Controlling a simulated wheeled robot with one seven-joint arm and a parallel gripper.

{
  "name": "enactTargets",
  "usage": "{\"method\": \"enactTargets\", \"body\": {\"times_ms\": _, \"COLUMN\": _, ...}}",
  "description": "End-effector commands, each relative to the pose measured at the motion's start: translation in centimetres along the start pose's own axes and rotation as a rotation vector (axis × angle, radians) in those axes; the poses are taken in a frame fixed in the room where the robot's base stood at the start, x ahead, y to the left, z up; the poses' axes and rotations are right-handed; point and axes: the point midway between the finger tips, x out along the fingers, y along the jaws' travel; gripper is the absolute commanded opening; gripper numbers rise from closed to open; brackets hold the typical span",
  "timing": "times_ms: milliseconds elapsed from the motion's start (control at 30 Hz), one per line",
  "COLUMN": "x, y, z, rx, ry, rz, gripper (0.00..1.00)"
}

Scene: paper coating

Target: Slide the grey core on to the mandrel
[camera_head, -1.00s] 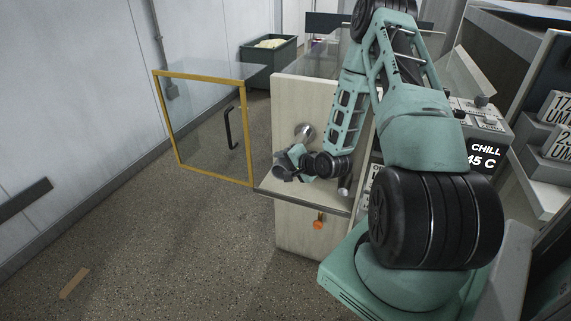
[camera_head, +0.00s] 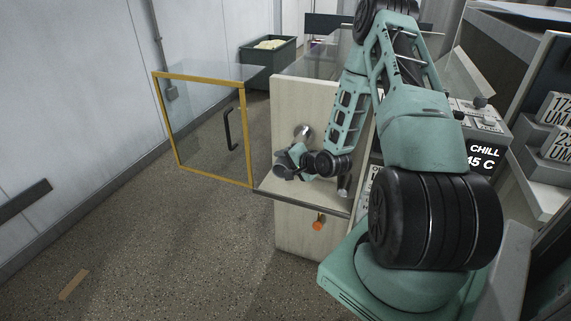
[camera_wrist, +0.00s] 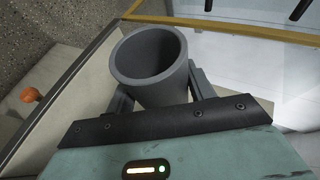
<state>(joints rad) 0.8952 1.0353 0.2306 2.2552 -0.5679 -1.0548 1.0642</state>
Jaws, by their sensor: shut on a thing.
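The grey core (camera_wrist: 150,62) is a hollow tube, held between my gripper's fingers in the wrist view with its open end showing. In the head view my gripper (camera_head: 293,161) holds the core (camera_head: 281,170) in front of the pale machine panel. A shiny metal stub (camera_head: 303,130) sticks out of that panel, just above and behind my gripper; it looks like the mandrel. The core is apart from it in the picture. The core's far end and the depth gap to the stub cannot be judged.
A yellow-framed clear door (camera_head: 248,135) stands open left of the panel (camera_head: 290,98). A ledge (camera_head: 310,200) lies below my gripper, with an orange knob (camera_head: 318,222) under it. A second metal cylinder end (camera_head: 344,187) is at the right. Floor at left is mostly clear.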

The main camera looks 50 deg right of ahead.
Motion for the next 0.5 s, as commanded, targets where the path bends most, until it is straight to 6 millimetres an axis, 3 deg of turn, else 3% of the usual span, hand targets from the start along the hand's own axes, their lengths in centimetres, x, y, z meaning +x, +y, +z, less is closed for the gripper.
{"method": "enactTargets", "body": {"times_ms": 500, "x": 0.4, "y": 0.0, "z": -1.2, "rx": 0.0, "ry": 0.001, "rz": 0.001, "gripper": 0.28}}
